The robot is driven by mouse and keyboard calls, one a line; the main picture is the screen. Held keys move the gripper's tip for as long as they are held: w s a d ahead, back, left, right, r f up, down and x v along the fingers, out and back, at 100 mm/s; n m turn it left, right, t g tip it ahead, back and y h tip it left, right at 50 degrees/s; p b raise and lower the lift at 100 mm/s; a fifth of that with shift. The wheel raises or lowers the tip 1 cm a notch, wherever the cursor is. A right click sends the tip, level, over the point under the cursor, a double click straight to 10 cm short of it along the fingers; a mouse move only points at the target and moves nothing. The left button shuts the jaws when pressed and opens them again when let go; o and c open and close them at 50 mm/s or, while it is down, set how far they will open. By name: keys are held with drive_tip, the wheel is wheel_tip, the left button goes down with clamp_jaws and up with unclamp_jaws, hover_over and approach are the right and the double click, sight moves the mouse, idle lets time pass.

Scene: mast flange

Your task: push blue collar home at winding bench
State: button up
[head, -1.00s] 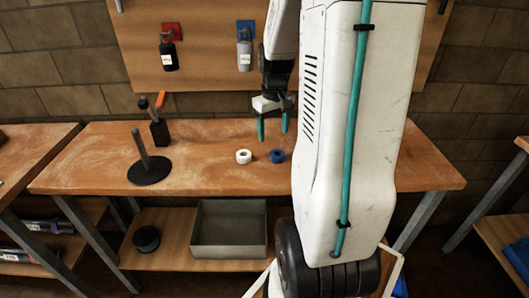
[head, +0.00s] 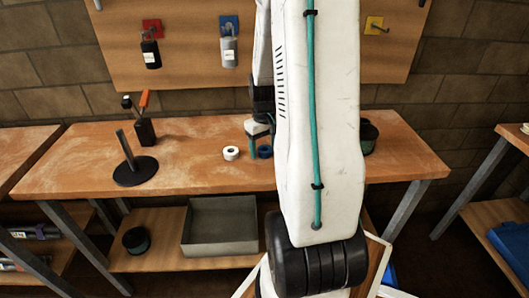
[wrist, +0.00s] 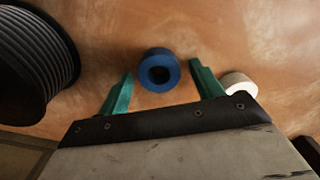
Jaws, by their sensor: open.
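The blue collar (head: 265,152) is a short ring lying on the winding bench (head: 195,176), partly beside my arm in the head view. In the wrist view the blue collar (wrist: 159,70) shows its dark hole and sits between the teal fingertips, with a gap on each side. My gripper (head: 254,158) is open and low by the collar; my arm hides part of it. It also shows in the wrist view (wrist: 161,72). A black round base (head: 136,172) with a leaning dark post (head: 126,148) stands on the bench's left.
A white ring (head: 231,153) lies just left of the blue collar. A dark ribbed spool (wrist: 35,65) is near my gripper in the wrist view. A black holder (head: 144,131) stands at the back left. A grey bin (head: 220,230) is on the lower shelf.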

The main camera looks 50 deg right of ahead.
drive_tip(key=c, duration=1.1)
drive_tip(key=shift+r, duration=0.1)
